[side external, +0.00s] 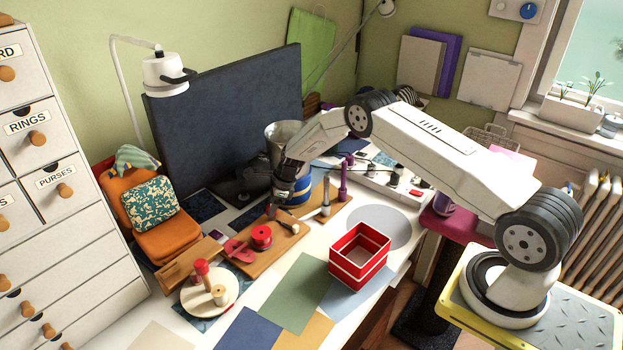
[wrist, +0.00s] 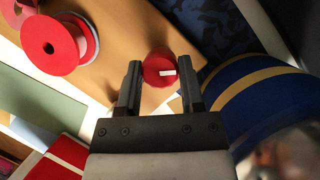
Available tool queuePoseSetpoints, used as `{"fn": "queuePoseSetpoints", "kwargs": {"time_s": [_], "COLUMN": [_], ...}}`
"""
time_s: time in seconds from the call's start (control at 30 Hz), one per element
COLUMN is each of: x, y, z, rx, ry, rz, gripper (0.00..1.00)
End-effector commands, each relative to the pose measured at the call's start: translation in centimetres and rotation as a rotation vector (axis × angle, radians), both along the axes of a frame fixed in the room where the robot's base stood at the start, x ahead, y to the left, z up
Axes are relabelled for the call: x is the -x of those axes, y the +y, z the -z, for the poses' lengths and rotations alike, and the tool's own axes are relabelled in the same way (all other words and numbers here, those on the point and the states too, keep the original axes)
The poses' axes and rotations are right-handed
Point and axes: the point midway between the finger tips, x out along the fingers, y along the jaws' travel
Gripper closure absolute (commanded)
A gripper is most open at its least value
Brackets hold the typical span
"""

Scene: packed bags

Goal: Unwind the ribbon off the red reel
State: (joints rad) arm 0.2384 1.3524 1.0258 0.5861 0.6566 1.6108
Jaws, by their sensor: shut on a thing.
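The red reel (side external: 262,235) stands on a wooden board (side external: 283,236) on the desk. In the wrist view the reel (wrist: 55,45) is at upper left, with a dark hole in its middle and a paler flange. My gripper (side external: 281,203) is over the back part of the board, behind and right of the reel. In the wrist view my gripper (wrist: 160,70) is shut on a red round piece (wrist: 154,62) with a small white mark. I cannot tell whether this piece joins the reel; no ribbon span shows clearly between them.
A blue and yellow striped pot (wrist: 245,95) is close on the gripper's right in the wrist view. A red box (side external: 360,256) stands at front right. A round stand with pegs (side external: 209,292) is at front left. A dark panel (side external: 225,120) rises behind.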

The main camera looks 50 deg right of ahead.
Motion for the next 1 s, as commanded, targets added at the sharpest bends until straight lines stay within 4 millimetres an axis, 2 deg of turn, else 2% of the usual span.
{"fn": "queuePoseSetpoints", "kwargs": {"time_s": [0.23, 0.27, 0.33, 0.37, 0.77, 1.0], "x": [0.0, 0.0, 0.0, 0.0, 0.0, 0.3], "y": [0.0, 0.0, 0.0, 0.0, 0.0, -0.4], "z": [0.0, 0.0, 0.0, 0.0, -0.2, -1.4], "rx": [-0.001, -0.001, 0.000, 0.000, 0.000, 0.000], "ry": [0.000, -0.001, 0.000, 0.000, 0.000, 0.000], "rz": [0.000, 0.000, 0.000, 0.000, 0.001, 0.001], "gripper": [1.00, 0.42, 0.20, 0.16, 0.16, 0.16]}}
